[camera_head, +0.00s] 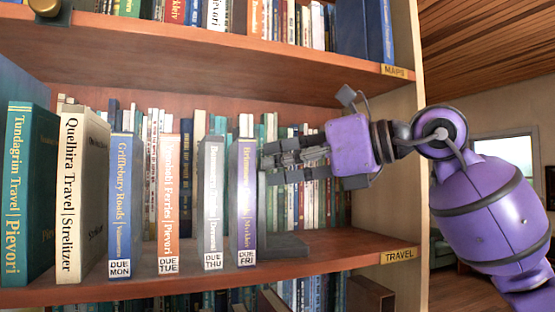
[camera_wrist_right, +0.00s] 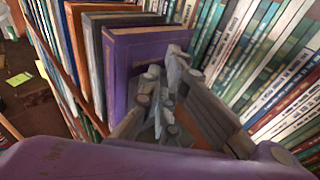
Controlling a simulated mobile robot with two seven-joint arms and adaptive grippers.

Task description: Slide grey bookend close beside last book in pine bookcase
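A row of books with due labels stands in the pine bookcase (camera_head: 385,245). The last book, purple with a "DUE FRI" label (camera_head: 246,205), stands upright at the row's right end; its purple cover also shows in the right wrist view (camera_wrist_right: 118,70). The grey bookend (camera_head: 287,244) stands just right of it, its upright close to the cover; any small gap is hard to judge. The fingers also show in the wrist view (camera_wrist_right: 162,72). My left gripper is not visible.
Several books stand left of the purple one, with gaps between some, including a grey "DUE THU" book (camera_head: 212,195). A back row of thin books (camera_head: 315,205) fills the shelf behind. The shelf above (camera_head: 200,45) and the right side panel bound the space.

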